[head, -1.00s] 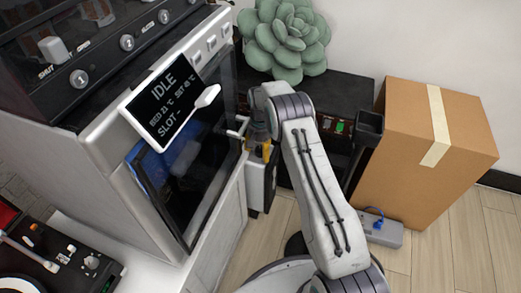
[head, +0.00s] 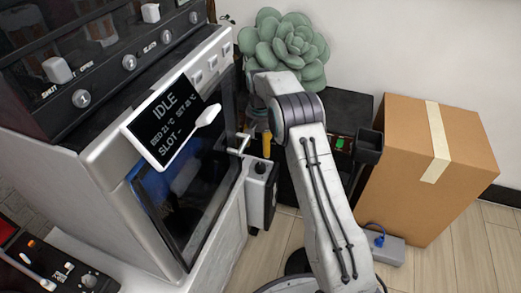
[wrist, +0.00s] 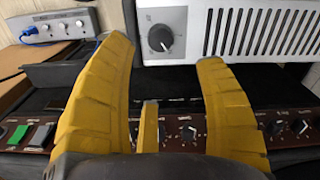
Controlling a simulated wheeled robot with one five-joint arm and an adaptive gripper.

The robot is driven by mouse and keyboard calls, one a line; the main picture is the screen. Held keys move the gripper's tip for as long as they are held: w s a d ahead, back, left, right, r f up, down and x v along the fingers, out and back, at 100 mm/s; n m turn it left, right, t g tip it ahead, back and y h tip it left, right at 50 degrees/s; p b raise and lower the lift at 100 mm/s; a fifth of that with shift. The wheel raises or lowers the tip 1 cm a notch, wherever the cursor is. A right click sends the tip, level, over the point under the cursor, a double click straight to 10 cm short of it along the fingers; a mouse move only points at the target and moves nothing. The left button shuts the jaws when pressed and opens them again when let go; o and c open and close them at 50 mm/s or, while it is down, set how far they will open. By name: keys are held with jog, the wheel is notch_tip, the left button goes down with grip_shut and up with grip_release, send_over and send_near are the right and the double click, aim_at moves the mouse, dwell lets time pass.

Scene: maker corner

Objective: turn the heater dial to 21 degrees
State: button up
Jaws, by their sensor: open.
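In the wrist view the white heater panel (wrist: 202,22) has a round dark dial (wrist: 160,38) beside a vent grille. The dial has a light pointer mark; its scale is too small to read. My gripper (wrist: 163,52) is open with yellow fingers spread, the dial showing between their tips. The fingers appear apart from the dial. In the head view a yellow finger (head: 267,140) shows above the heater; the arm hides the rest.
The machine with an IDLE screen (head: 168,117) and a door handle stands close at left. A dark unit with knobs (wrist: 175,117) lies beneath the fingers in the wrist view. A cardboard box (head: 400,160), a plant (head: 283,42) and a grey socket box (head: 388,250) are nearby.

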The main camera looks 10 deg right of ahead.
aim_at(261, 166)
jog(key=shift+r, duration=0.2)
dwell(0.4)
notch_tip(261, 166, down, 2)
jog(key=n+p, duration=0.1)
jog(key=n, duration=1)
jog(key=shift+s+f+n, duration=0.1)
jog(key=shift+f+n, duration=0.05)
jog(key=shift+n, duration=0.15)
jog(key=n, duration=0.3)
jog(key=f+n+p, duration=0.1)
jog(key=n, duration=0.2)
jog(key=shift+d+f, duration=0.1)
jog(key=n, duration=0.3)
jog(key=f+n, duration=0.1)
jog(key=n, duration=0.1)
jog(key=shift+s+n+t, duration=0.15)
jog(key=shift+n+t, duration=0.15)
jog(key=shift+n, duration=0.1)
jog(key=shift+f, duration=0.15)
notch_tip(261, 166, down, 5)
jog(key=b, duration=0.6)
jog(key=shift+w+f+b, duration=0.2)
jog(key=shift+f+b, duration=0.35)
jog(key=shift+f, duration=0.5)
